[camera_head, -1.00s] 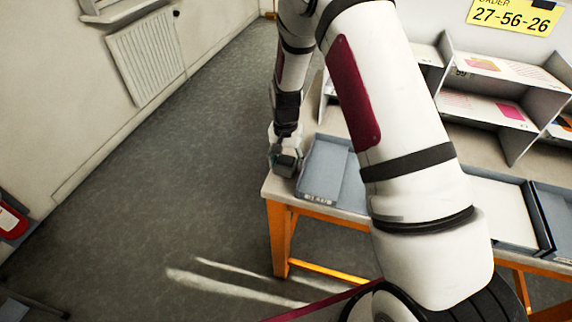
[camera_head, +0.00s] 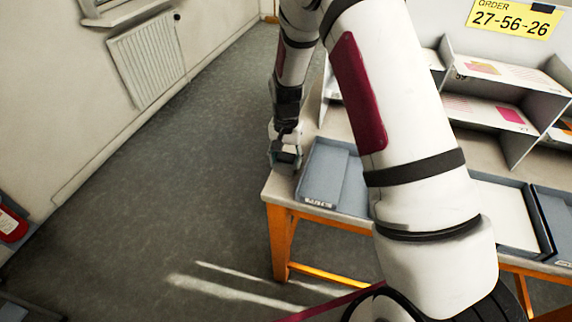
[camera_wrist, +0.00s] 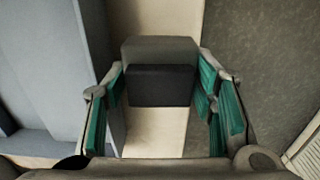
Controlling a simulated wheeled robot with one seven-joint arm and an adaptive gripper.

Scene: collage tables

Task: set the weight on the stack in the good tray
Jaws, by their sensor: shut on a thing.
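The weight (camera_wrist: 160,86), a dark block with a grey upper part, sits between the teal-padded fingers of my gripper (camera_wrist: 162,94), which is shut on it. In the head view my gripper (camera_head: 285,156) is at the table's left corner, just left of a blue-grey tray (camera_head: 312,200). Another tray (camera_head: 520,252) holds a white paper stack (camera_head: 502,214), partly hidden by my arm. A third tray (camera_head: 560,258) is cut off at the right edge. I cannot read the tray labels, so which is the good tray is unclear.
The table (camera_head: 283,184) has orange legs. A grey shelf unit (camera_head: 515,140) with papers stands behind the trays. A yellow order sign (camera_head: 513,17) hangs above it. The floor left of the table is open, with a radiator (camera_head: 146,58) on the wall.

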